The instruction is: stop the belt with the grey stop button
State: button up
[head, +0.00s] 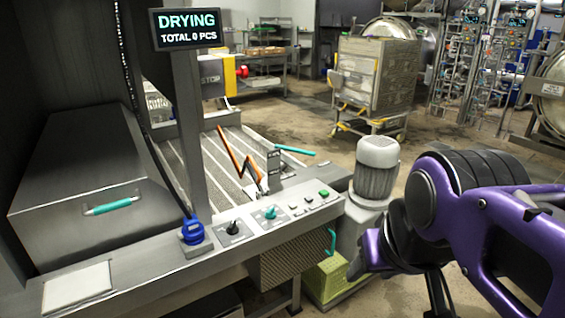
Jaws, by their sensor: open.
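The control panel (215,240) runs along the front of the belt. Its right end carries a green button (324,193) and several small pale or grey buttons, one of them at its left (309,199); their labels are too small to read, so I cannot tell which is the grey stop button. The slatted belt (205,160) lies behind the panel. My purple arm is at the right, apart from the buttons; I cannot make out its gripper fingers.
A post with a "DRYING, TOTAL 0 PCS" display (187,29) rises behind the panel. A grey motor (377,167) stands at the panel's right end, close to my arm. A wheeled rack (374,77) stands behind on open floor.

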grip_shut()
dwell(1.6)
